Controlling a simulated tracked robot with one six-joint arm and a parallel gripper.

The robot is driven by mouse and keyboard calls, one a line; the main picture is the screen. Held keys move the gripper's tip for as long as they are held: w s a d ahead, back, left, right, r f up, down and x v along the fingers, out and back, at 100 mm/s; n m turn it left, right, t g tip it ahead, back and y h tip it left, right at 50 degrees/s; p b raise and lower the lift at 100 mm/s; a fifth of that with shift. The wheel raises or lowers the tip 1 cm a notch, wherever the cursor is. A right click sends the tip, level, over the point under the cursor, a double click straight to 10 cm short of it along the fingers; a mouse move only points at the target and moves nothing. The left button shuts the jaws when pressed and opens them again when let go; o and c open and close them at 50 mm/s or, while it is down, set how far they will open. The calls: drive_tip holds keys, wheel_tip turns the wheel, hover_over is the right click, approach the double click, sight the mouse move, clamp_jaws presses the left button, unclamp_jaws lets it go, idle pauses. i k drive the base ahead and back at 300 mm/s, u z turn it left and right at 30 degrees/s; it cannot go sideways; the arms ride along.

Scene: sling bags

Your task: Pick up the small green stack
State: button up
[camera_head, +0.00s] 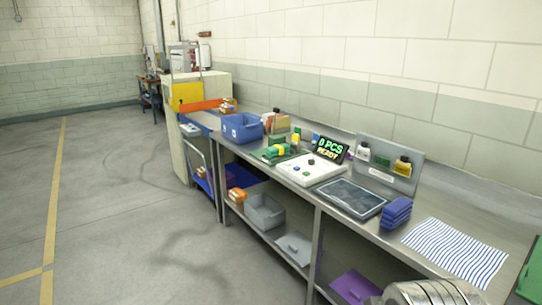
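A small green item with a yellow part (278,151) sits on the metal workbench, left of a white device with buttons. It looks like a low green pile, but it is too small to tell its layers. A larger green thing (534,272) is cut off at the right edge of the view. A blue stack (396,212) of folded pieces lies near the bench's front edge. A rounded metal part of my own body shows at the bottom right. My gripper is not in view.
A dark tray (350,197), a striped sheet (455,250) and a blue bin (241,128) share the bench. The floor at left is clear.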

sight(276, 151)
drive_tip(key=i, duration=1.75)
drive_tip(key=u, duration=0.55)
drive_tip(key=i, duration=0.7)
drive_tip(key=u, duration=0.75)
drive_tip(key=i, duration=1.1)
drive_tip(key=u, duration=0.65)
